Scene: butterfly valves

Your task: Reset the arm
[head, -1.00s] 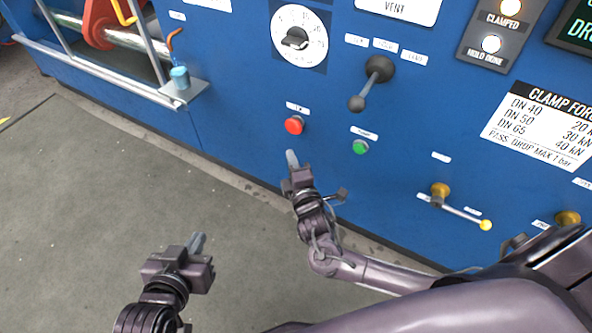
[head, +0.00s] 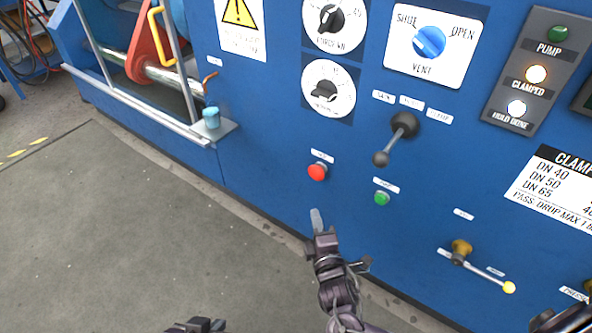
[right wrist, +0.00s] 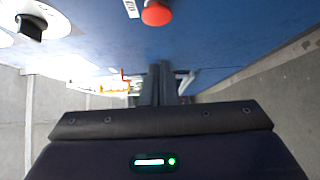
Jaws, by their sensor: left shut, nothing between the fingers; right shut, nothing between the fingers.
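My right gripper (head: 317,220) is shut and empty. It points up in the head view, in front of the blue machine panel (head: 255,165) and below the red button (head: 317,172), apart from the button. In the right wrist view its dark fingers (right wrist: 163,85) lie together, and the red button (right wrist: 157,13) shows at the top edge. My left gripper (head: 205,324) shows only at the bottom edge of the head view, over the grey floor. It is shut and empty, and most of that arm is out of frame.
The panel also carries a grey-black lever (head: 392,142), a green button (head: 382,198), a blue VENT knob (head: 428,41) and a brass valve with a yellow-tipped handle (head: 478,268). A guarded clamp bay (head: 140,60) is at upper left. The floor (head: 110,240) at left is clear.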

